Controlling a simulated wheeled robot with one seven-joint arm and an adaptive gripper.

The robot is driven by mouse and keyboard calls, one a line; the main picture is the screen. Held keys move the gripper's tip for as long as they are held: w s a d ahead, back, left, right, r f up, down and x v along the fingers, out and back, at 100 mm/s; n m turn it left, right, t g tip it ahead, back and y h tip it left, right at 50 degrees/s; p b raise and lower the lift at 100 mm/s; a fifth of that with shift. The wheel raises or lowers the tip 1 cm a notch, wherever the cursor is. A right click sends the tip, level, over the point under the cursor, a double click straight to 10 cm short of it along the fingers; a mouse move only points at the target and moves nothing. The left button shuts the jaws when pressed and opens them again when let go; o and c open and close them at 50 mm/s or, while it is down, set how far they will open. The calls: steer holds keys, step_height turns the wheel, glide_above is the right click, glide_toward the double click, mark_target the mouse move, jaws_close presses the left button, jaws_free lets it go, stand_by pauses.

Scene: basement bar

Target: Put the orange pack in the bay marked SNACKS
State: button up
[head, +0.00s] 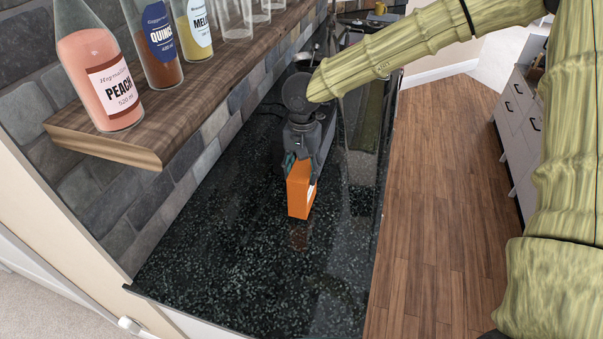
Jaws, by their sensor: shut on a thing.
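The orange pack (299,191) is a small upright box with a pale patch on its right side, at the middle of the head view. My gripper (300,164) points down from above and is shut on the upper part of the pack. The pack is over the dark speckled counter (230,240); I cannot tell whether its base touches it. No bay marked SNACKS can be made out. A dark object just behind the pack is partly hidden by my gripper.
A wooden shelf (150,135) at upper left holds bottles labelled PEACH (105,85), QUINCE (158,45) and MELON, and several clear glasses. The stone wall borders the counter's left side. The counter's near part is clear. Grey drawers (520,120) stand across the wooden floor.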

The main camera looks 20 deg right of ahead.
steer(key=shift+s+f, duration=0.55)
steer(key=shift+f, duration=0.2)
steer(key=shift+w+f, duration=0.15)
steer(key=shift+w, duration=0.1)
steer(key=o, duration=1.2)
steer(key=shift+o, duration=1.4)
steer(key=shift+s, duration=0.15)
